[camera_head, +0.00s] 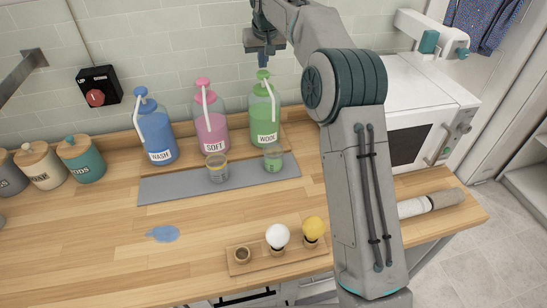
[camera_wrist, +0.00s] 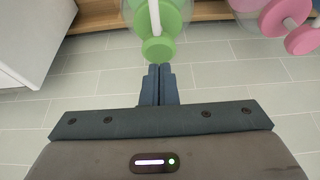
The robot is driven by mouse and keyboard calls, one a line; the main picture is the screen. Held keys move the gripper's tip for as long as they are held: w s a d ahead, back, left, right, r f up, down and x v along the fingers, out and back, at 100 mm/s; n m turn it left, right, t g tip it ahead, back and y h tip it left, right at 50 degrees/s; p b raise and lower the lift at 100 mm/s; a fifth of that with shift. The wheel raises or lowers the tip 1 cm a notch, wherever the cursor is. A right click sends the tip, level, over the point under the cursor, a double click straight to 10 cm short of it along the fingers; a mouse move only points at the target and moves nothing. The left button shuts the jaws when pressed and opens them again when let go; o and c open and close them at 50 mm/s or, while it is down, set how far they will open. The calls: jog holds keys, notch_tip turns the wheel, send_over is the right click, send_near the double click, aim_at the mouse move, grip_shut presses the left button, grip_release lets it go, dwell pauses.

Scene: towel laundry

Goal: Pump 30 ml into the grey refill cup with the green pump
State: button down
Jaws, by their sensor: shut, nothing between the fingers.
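The green pump bottle (camera_head: 264,120), labelled WOOL, stands upright at the back of the counter with its green pump head (camera_head: 263,75) on top. The pump head also shows in the wrist view (camera_wrist: 158,48). My gripper (camera_head: 264,64) is shut and empty, pointing down just above this head; whether it touches is unclear. In the wrist view my closed fingers (camera_wrist: 158,70) are beside the head's near edge. A small clear cup (camera_head: 273,158) with green in its lower part stands below the green spout. Another clear cup (camera_head: 216,168), with a yellowish band, stands before the pink bottle.
The pink SOFT bottle (camera_head: 211,128) and blue WASH bottle (camera_head: 156,130) stand to the left. A grey mat (camera_head: 170,190) lies in front. A blue puddle (camera_head: 163,234) and a wooden tray (camera_head: 262,256) with balls are nearer. A white machine (camera_head: 415,105) stands right.

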dwell(0.4)
notch_tip(320, 180, up, 4)
jog(key=p, duration=0.4)
jog(key=shift+r+p, duration=0.25)
jog(key=shift+p, duration=0.1)
jog(key=shift+r, duration=0.75)
